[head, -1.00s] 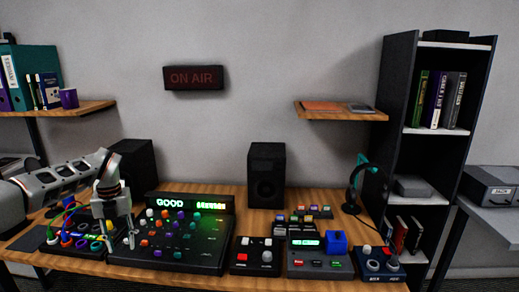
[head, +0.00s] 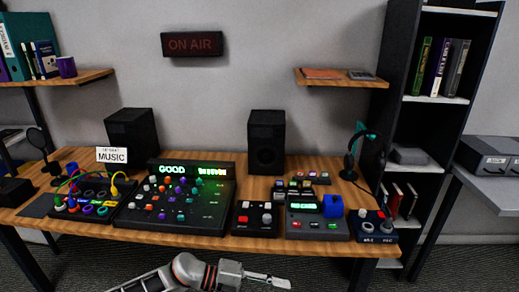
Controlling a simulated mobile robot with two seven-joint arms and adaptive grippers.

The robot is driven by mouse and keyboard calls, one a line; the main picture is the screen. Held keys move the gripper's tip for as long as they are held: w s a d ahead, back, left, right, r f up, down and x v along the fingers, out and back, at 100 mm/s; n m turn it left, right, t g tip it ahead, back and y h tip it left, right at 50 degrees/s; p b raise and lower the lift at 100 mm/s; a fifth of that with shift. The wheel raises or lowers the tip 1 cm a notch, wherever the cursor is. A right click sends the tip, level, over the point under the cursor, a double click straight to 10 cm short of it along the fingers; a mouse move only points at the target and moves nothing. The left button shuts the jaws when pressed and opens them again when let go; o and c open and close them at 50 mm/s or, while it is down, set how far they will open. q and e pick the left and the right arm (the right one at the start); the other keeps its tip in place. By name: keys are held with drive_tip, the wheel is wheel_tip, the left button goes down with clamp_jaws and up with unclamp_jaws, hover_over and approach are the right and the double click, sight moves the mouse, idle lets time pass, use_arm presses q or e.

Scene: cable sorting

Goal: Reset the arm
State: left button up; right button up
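My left arm crosses the bottom of the head view, in front of the desk and below its front edge. Its gripper (head: 270,279) points right and is seen from the side, so I cannot tell how far its fingers are apart. I see nothing hanging from it. My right gripper is out of view. The patch panel (head: 84,216) at the desk's left has coloured sockets and several cables, including a yellow cable (head: 113,188) and a green cable (head: 72,180). The mixer (head: 172,218) beside it shows a lit "GOOD".
The wooden desk (head: 262,243) holds small control boxes, two speakers (head: 266,142), a microphone (head: 41,150) and a headphone stand (head: 352,160). A "MUSIC" sign (head: 112,155) stands behind the panel. A dark shelf (head: 400,130) is at right. The floor before the desk is open.

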use_arm(q)
drive_tip(key=s+d+r+n+t+h, duration=0.2)
drive_tip(key=d+r+n+t+h, duration=0.15)
drive_tip(key=n+t, duration=0.3)
drive_tip(key=s+a+f+n+t+y, duration=0.2)
drive_tip(key=a+f+n+t+y, duration=0.3)
drive_tip(key=a+n, duration=0.45)
drive_tip(key=s+a+f+n+t+y, duration=0.3)
drive_tip(key=a+f+n+y, duration=0.2)
drive_tip(key=a+n+y, duration=0.35)
drive_tip(key=s+a+f+n+g+y, duration=0.1)
drive_tip(key=s+a+f+n+g, duration=0.2)
drive_tip(key=s+a+f, duration=0.3)
drive_tip(key=s+a, duration=0.3)
drive_tip(key=a, duration=0.1)
drive_tip(key=shift+s+f+n+y, duration=0.2)
drive_tip(key=shift+f+n+y, duration=0.1)
drive_tip(key=shift+f+n, duration=0.05)
drive_tip(key=shift+g, duration=0.25)
drive_tip(key=shift+a, duration=0.1)
